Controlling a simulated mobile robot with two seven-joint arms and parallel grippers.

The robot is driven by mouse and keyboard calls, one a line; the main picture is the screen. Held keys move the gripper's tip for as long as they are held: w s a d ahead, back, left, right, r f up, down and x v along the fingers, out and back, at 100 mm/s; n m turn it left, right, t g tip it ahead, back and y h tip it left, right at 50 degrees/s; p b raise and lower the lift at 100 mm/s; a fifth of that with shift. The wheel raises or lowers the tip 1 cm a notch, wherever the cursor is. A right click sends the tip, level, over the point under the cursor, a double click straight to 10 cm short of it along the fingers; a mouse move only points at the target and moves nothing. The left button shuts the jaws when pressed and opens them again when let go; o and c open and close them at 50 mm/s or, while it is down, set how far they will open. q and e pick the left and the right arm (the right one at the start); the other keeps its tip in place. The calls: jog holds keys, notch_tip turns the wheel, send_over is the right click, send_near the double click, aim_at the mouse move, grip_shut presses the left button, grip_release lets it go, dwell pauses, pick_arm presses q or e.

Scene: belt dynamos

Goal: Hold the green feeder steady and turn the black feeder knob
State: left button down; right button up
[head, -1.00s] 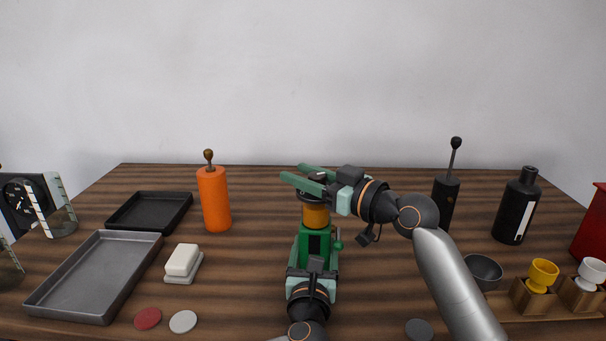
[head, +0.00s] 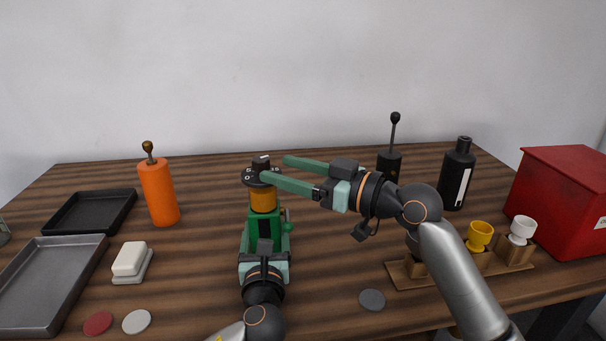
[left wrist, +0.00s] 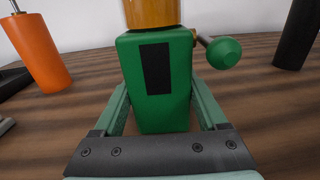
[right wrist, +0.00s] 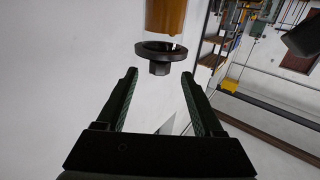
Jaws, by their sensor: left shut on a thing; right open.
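The green feeder (head: 264,228) stands upright on the table, with an amber cylinder (head: 263,199) on its body. A black knob (head: 261,163) with a dark disc tops the cylinder. My left gripper (head: 264,238) is shut on the green body from the near side; the left wrist view shows a finger along each side of the body (left wrist: 160,100). A green ball handle (left wrist: 224,52) sticks out at the body's right. My right gripper (head: 274,168) is open at the knob's right. In the right wrist view the knob (right wrist: 160,67) lies just beyond the fingertips, roughly centred.
An orange bottle (head: 159,192), a black tray (head: 91,230), a grey tray (head: 50,285) and a white block (head: 130,258) are at the left. Black bottles (head: 457,178), a wooden cup rack (head: 410,282) and a red box (head: 560,205) are at the right. A dark disc (head: 372,299) lies near the front.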

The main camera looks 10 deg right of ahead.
pick_arm(q)
jog(key=shift+a+f, duration=0.1)
jog(key=shift+f, duration=0.05)
pick_arm(e)
jog(key=shift+v, duration=1.7)
pick_arm(q)
jog(key=shift+c, duration=0.6)
grip_release()
jog(key=shift+o, duration=0.6)
